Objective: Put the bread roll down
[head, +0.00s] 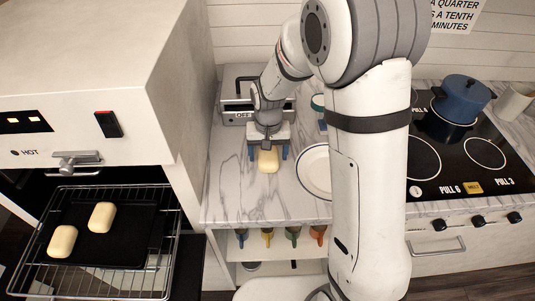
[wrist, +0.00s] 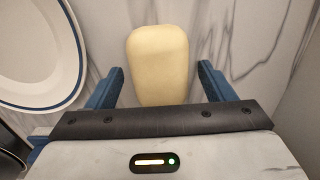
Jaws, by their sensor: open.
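A pale yellow bread roll (head: 268,161) lies on the marble counter (head: 225,190) beneath my gripper. My gripper (head: 267,153) is open, pointing down, with one blue finger on each side of the roll. In the wrist view the roll (wrist: 158,62) sits between and beyond the spread fingers of my gripper (wrist: 161,85), with gaps on both sides. The roll's near end is partly hidden by the gripper body.
A white plate with a blue rim (head: 313,170) is right of the roll, partly behind my arm. At left, an open oven rack (head: 165,240) bears a dark tray (head: 130,250) with two rolls. A stove with a blue pot (head: 462,97) is at right.

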